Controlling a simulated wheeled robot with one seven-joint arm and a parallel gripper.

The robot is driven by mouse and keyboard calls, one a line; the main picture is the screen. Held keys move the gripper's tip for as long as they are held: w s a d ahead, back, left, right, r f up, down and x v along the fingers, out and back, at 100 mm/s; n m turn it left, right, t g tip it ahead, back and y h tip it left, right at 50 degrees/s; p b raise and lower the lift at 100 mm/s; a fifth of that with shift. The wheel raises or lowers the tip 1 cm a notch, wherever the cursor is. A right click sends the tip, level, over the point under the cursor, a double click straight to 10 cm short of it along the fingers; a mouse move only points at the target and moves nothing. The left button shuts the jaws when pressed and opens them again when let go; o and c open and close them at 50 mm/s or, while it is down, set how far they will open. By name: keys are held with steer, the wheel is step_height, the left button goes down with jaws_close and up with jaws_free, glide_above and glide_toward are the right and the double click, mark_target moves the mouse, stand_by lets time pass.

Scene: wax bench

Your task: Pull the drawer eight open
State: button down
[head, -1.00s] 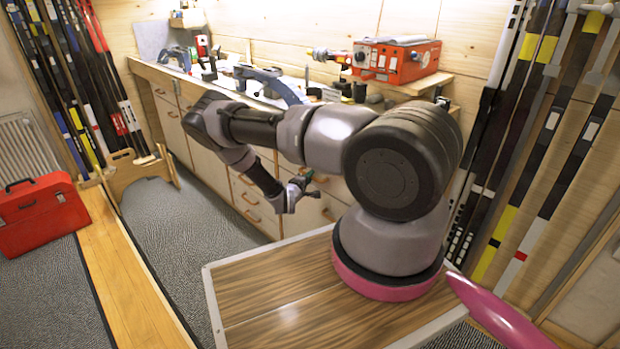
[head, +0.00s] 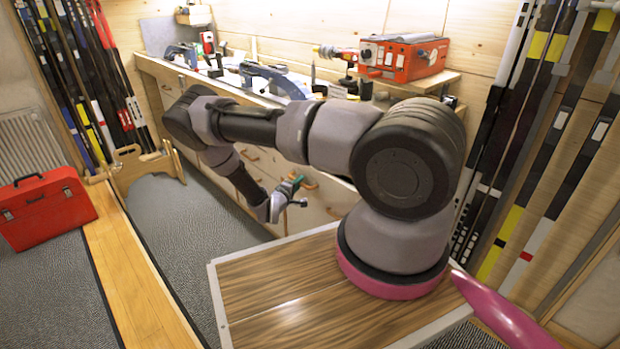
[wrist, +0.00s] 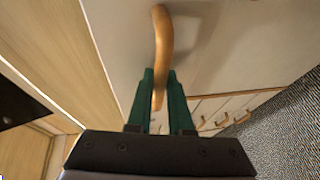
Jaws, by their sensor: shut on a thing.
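In the wrist view, my gripper (wrist: 160,104) has its two green fingers shut on the lower end of a curved wooden handle (wrist: 161,45). The handle is on a pale drawer front (wrist: 225,45). In the head view, my gripper (head: 291,188) is low at the bench's drawer fronts, behind my base's wooden deck. The held handle is not clearly distinct there. No number shows on the drawer, and I cannot tell whether it stands out from its neighbours.
More drawer handles (wrist: 222,120) run along the bench at lower right in the wrist view. The bench top holds clamps and a red machine (head: 403,58). A red toolbox (head: 45,208) stands on the left. Grey carpet (head: 190,250) lies open before the bench. Skis line both sides.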

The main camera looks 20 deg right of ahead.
steer(key=s+a, duration=0.4)
steer(key=a, duration=0.8)
steer(key=s+a, duration=0.5)
steer(key=a, duration=0.8)
steer(key=shift+s+a, duration=0.1)
steer(key=c, duration=1.1)
jaws_free()
steer(key=v, duration=1)
steer(key=shift+s+a, duration=0.25)
steer(key=shift+a, duration=0.05)
steer(key=shift+r, duration=0.2)
